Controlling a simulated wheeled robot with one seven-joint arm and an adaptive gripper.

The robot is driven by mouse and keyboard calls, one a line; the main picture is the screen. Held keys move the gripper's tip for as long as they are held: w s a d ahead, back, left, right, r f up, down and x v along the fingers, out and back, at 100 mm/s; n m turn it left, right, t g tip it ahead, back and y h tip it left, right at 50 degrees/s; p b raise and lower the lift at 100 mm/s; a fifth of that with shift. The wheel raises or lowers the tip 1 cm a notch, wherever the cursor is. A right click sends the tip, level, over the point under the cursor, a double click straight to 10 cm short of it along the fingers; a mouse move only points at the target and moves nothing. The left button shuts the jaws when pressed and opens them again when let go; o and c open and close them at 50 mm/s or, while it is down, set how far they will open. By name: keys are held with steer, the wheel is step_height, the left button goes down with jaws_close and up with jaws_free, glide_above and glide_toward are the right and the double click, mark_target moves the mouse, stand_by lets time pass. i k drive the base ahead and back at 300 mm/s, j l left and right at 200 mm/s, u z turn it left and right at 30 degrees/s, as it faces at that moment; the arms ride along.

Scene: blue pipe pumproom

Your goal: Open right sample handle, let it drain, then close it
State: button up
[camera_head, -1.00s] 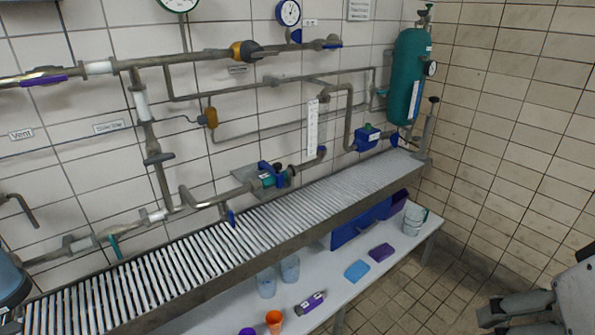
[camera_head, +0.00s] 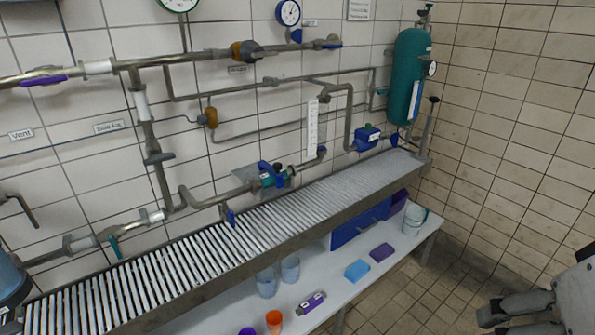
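A small blue handle (camera_head: 231,218) hangs down from the low pipe above the slatted grate, left of the picture's middle. A teal handle (camera_head: 115,246) sits on the same pipe run further left. No readable label marks either as the right sample handle. I see no stream of liquid under them. My gripper (camera_head: 507,315) is at the bottom right corner, partly cut off by the frame edge. It is far from both handles, over the floor. I see nothing held in it, but its finger opening is not clear.
The slatted metal grate (camera_head: 212,258) runs below the pipes. A white shelf (camera_head: 392,276) below it holds clear cups (camera_head: 290,269), an orange cup (camera_head: 274,321), blue and purple blocks and a white bucket (camera_head: 414,218). A green cylinder (camera_head: 408,75) stands in the corner. The tiled floor at right is free.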

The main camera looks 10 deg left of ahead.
mark_target(229, 214)
steer(key=i+j+u, duration=0.15)
steer(key=u, duration=0.2)
steer(key=i+j+u, duration=0.1)
steer(key=i+u, duration=0.4)
steer(key=u, duration=0.2)
